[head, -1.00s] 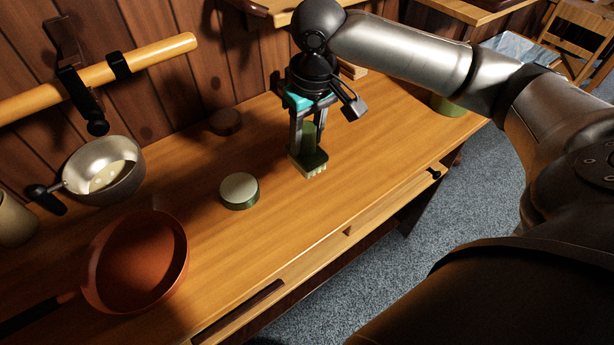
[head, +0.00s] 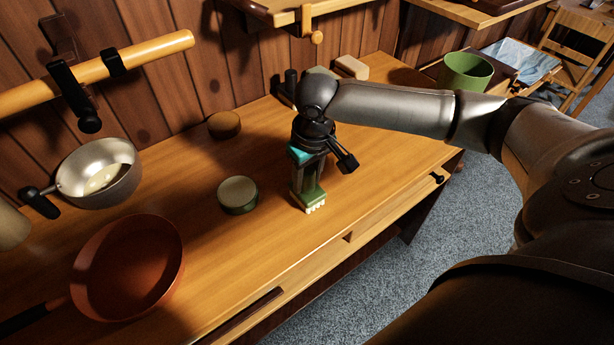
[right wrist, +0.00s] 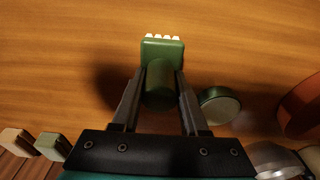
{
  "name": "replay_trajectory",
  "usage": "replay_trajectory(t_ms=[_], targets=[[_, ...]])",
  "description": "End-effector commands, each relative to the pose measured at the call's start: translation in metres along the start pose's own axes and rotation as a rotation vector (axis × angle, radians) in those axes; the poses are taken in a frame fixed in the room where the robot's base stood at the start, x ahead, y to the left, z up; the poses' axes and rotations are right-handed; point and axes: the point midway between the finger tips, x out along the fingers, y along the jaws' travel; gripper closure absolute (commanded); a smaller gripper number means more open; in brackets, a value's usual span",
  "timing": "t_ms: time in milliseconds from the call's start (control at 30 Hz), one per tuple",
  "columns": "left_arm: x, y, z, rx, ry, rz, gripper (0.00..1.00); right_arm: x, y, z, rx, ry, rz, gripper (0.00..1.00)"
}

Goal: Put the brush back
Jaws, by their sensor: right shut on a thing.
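The brush (head: 313,198) has a green block, a green round handle and a row of white bristles. My right gripper (head: 308,181) is shut on its handle, with the fingers pointing down and the bristles just above or on the wooden desk top (head: 285,235); I cannot tell if they touch. In the right wrist view the handle (right wrist: 160,88) sits between the two fingers, and the brush block (right wrist: 162,50) and bristles show beyond them. My left gripper is not in view.
A round green-sided tin (head: 238,194) stands left of the brush, with a brown round piece (head: 224,125) behind. An orange pan (head: 128,268) and a metal pot (head: 100,173) are at left. A tan block (head: 352,67) and a green cup (head: 466,72) stand at back right.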

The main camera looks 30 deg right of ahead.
Motion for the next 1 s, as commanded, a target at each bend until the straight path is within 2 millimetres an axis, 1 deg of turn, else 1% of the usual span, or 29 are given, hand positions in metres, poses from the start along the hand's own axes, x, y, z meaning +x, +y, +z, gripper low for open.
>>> replay_trajectory(t_ms=[133,167,400,733,867,1000], targets=[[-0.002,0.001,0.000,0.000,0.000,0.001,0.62,0.002,0.000,0.000,0.000,0.000,0.000,1.00],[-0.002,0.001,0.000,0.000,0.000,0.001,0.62,0.002,0.000,0.000,0.000,0.000,0.000,0.54],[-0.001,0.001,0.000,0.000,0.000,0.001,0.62,0.002,0.000,0.000,0.000,0.000,0.000,0.27],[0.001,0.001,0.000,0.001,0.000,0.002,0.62,-0.001,0.000,-0.001,0.000,0.002,0.000,0.27],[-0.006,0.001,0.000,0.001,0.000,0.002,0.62,-0.020,0.000,-0.001,-0.001,0.003,0.000,0.27],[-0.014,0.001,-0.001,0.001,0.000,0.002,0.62,-0.051,0.000,-0.002,-0.001,0.005,0.000,0.27]])
